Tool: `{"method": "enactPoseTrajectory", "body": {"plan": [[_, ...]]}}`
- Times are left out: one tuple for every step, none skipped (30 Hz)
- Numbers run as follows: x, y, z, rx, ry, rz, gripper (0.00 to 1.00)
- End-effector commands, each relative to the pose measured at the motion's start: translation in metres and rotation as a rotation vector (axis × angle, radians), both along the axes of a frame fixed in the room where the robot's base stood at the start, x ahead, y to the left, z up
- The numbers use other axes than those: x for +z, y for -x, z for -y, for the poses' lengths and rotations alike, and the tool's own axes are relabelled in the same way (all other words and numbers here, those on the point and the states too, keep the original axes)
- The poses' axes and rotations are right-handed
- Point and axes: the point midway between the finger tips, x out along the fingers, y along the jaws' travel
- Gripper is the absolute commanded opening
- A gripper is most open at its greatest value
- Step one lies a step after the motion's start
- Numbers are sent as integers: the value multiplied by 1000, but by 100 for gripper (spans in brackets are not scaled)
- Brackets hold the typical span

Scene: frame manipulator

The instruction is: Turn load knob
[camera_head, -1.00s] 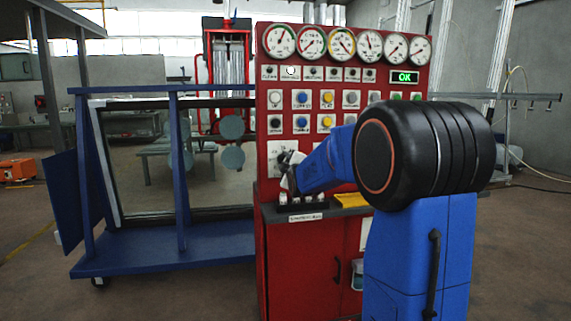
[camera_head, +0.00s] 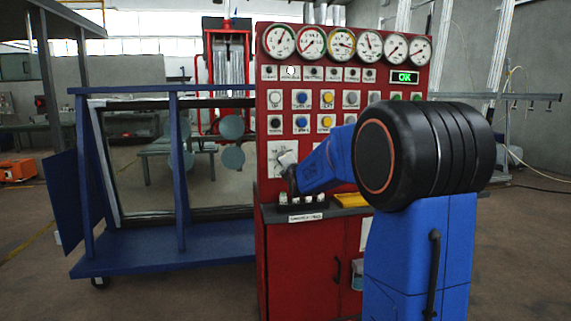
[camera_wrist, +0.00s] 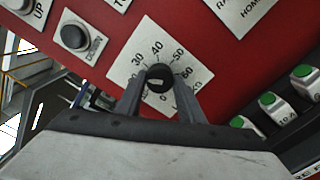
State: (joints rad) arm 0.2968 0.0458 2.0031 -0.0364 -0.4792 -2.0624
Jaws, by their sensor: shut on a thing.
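The load knob (camera_wrist: 158,79) is a round black knob on a white dial plate (camera_wrist: 160,50) marked with numbers such as 30, 40, 50 and 60. It is mounted on the red panel. My gripper (camera_wrist: 158,88) is shut on the knob in the wrist view, one finger on each side. In the head view the dial plate (camera_head: 274,157) shows at the lower left of the red panel (camera_head: 310,140).
A black DOWN button (camera_wrist: 74,37) sits beside the dial plate. Green-topped buttons (camera_wrist: 305,77) are on the ledge at right. Several gauges (camera_head: 342,43) and a green OK display (camera_head: 404,77) are at the panel's top. A blue rack (camera_head: 150,252) stands at left.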

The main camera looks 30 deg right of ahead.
Motion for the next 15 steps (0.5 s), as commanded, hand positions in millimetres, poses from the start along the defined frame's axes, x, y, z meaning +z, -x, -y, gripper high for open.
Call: {"method": "enactPoseTrajectory", "body": {"plan": [[-2, 0, 0, 0, 33, -13, 12], [-2, 0, 0, 0, 52, -19, 12], [-2, 0, 0, 0, 78, -26, 12], [-2, 0, 0, 0, 96, -31, 12], [-2, 0, 0, 0, 112, -36, 12], [-2, 0, 0, 1, 133, -43, 12], [-2, 0, 0, 1, 149, -47, 12], [-2, 0, 0, 1, 161, -51, 12], [-2, 0, 0, 1, 179, -56, 12], [-2, 0, 0, 1, 188, -58, 12], [-2, 0, -1, 1, 199, -61, 12], [-2, 0, 0, 1, 210, -65, 12], [-2, 0, 0, 1, 218, -67, 12], [-2, 0, 0, 1, 225, -69, 12], [-2, 0, 0, 1, 233, -71, 12]]}}
